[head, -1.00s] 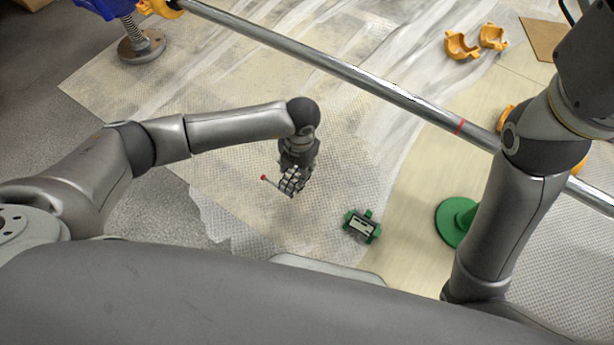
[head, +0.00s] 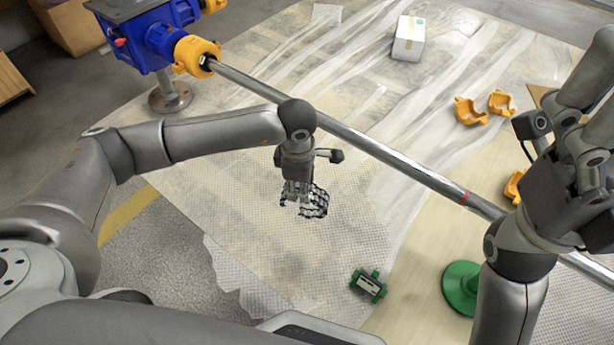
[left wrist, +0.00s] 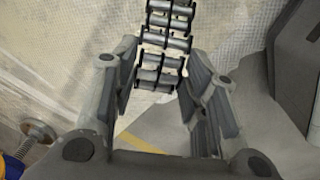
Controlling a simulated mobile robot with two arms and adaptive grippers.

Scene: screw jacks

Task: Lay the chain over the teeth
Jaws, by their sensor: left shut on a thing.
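My left gripper (head: 296,192) is in the middle of the head view, pointing down, and is shut on a roller chain (head: 315,205). The chain has dark link plates and bright metal rollers; it is bunched at the fingertips. In the left wrist view the chain (left wrist: 165,40) runs between the two fingers and out of the top of the picture. My right gripper (head: 585,125) is raised at the right edge, partly cut off; its jaw gap is unclear. I cannot make out any teeth in these views.
A long steel shaft (head: 400,168) crosses diagonally, with a red mark, from an orange coupling (head: 196,55) beside a blue gearbox (head: 155,38). A green gauge device (head: 368,285), green stand (head: 462,285), orange shells (head: 470,111) and white box (head: 409,38) stand around plastic sheeting (head: 250,200).

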